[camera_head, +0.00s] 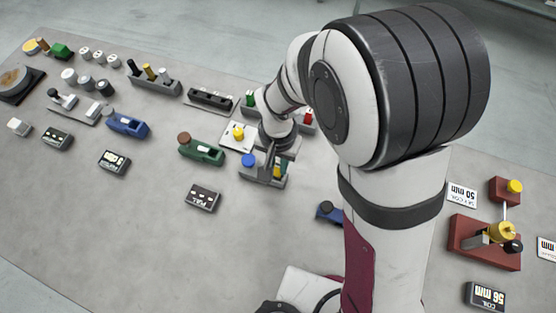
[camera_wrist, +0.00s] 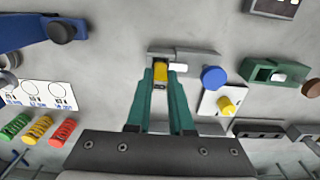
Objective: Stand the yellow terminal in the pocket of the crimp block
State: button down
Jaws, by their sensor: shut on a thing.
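My gripper (camera_wrist: 160,88) is shut on the yellow terminal (camera_wrist: 160,72), which shows between the teal fingertips in the wrist view. In the head view the terminal (camera_head: 277,171) is a small yellow patch, partly hidden by my fingers. The grey crimp block (camera_wrist: 200,53) with its blue knob (camera_wrist: 213,77) lies right at the fingertips; it also shows in the head view (camera_head: 257,177). The terminal overlaps the block in both views. I cannot tell whether its lower end is inside the pocket, which the fingers and terminal hide.
A white plate with a yellow knob (camera_wrist: 226,106) lies beside the block. A green tool (camera_head: 202,150) stands to the left and a black label sign (camera_head: 203,197) in front. A card with coloured coils (camera_wrist: 40,95) is on the other side. Bare table lies in front left.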

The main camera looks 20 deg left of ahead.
aim_at(278, 164)
jog(key=shift+f, duration=0.3)
dwell(0.4)
jog(key=shift+c, duration=1.2)
grip_release()
jog(key=shift+r, duration=3.55)
